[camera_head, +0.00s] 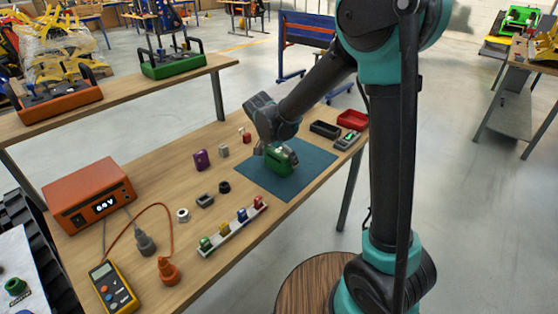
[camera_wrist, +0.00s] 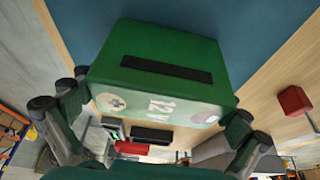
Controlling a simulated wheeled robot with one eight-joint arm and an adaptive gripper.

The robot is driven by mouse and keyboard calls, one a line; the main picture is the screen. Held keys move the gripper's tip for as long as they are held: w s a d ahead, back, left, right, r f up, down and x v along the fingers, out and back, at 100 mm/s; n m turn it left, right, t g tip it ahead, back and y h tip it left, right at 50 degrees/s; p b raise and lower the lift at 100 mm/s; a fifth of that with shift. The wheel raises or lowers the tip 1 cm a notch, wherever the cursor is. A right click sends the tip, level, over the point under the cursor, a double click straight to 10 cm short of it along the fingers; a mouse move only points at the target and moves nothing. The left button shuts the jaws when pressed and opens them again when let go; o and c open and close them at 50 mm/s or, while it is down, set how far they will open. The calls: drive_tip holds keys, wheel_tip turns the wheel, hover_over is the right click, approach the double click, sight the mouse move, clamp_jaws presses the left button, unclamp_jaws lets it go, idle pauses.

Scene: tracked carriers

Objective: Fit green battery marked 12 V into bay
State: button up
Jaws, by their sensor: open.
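A green battery (camera_head: 279,164) sits on the blue mat (camera_head: 308,175) on the wooden workbench. In the wrist view the green battery (camera_wrist: 200,55) fills the middle, with a dark slot on top and "12 V" and a plus sign on its face. My gripper (camera_head: 276,150) is over the battery, and its fingers are open on either side of it. In the wrist view my gripper (camera_wrist: 162,96) has one finger left and one right of the battery. Finger contact cannot be told. I cannot make out which thing is the bay.
A black tray (camera_head: 325,129), a red tray (camera_head: 352,119) and a grey unit with a green light (camera_head: 347,140) stand right of the mat. A white strip (camera_head: 228,236) holds several coloured pieces. An orange meter box (camera_head: 88,194) stands left. A green carrier (camera_head: 173,67) is on the back bench.

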drive_tip(key=c, duration=1.5)
drive_tip(key=shift+c, duration=0.2)
